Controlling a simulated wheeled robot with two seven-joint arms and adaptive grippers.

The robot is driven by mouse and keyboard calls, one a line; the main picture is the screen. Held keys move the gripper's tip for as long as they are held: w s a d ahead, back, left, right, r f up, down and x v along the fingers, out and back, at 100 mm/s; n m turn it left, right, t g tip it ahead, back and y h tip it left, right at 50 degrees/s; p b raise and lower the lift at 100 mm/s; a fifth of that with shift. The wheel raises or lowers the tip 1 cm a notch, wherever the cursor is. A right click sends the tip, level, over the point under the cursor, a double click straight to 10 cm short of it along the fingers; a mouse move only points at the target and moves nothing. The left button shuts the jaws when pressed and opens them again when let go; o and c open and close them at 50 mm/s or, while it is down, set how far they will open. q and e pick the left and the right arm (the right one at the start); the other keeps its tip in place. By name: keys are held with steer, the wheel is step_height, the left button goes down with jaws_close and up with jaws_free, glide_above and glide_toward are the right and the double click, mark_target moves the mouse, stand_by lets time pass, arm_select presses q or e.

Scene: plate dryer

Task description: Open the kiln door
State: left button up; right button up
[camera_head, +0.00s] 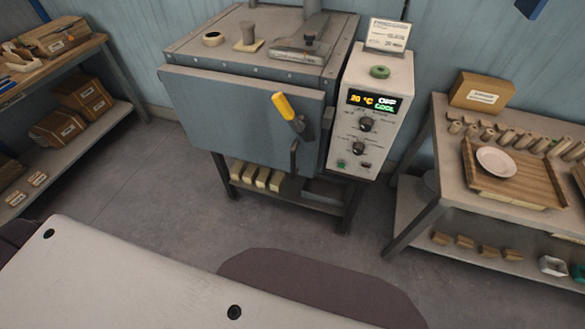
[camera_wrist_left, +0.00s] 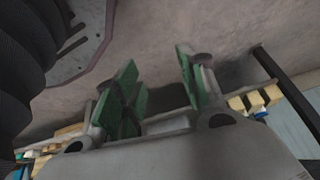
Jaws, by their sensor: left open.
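The kiln (camera_head: 250,75) is a grey box on a dark stand against the blue wall. Its grey door (camera_head: 235,120) covers the front and looks shut. A handle (camera_head: 288,112) with a yellow grip sits tilted at the door's right side, with a dark latch part below it. My left gripper shows in the left wrist view (camera_wrist_left: 158,72), its green-padded fingers apart with nothing between them. The grey floor shows past it, and the door and handle cannot be made out there. My left gripper is not in the head view. My right gripper is in neither view.
A control box (camera_head: 372,110) with a lit display stands right of the door. A low table (camera_head: 440,185) with a plate (camera_head: 497,161) is at right, and wooden shelves (camera_head: 75,125) with boxes at left. The floor (camera_head: 150,190) before the kiln's left side is clear.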

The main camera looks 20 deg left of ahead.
arm_select(q)
steer(key=w+r+t+b, duration=0.35)
steer(key=w+r, duration=0.35)
steer(key=w, duration=0.6)
steer(key=t+h+b, duration=0.4)
steer(key=t+b, duration=0.3)
steer(key=t, duration=0.2)
glide_toward(292, 167)
steer(key=s, duration=0.3)
steer(key=shift+m, duration=0.4)
steer(key=x, duration=0.9)
steer(key=shift+w+a, duration=0.3)
steer(key=shift+a, duration=0.1)
steer(key=shift+x, duration=2.15)
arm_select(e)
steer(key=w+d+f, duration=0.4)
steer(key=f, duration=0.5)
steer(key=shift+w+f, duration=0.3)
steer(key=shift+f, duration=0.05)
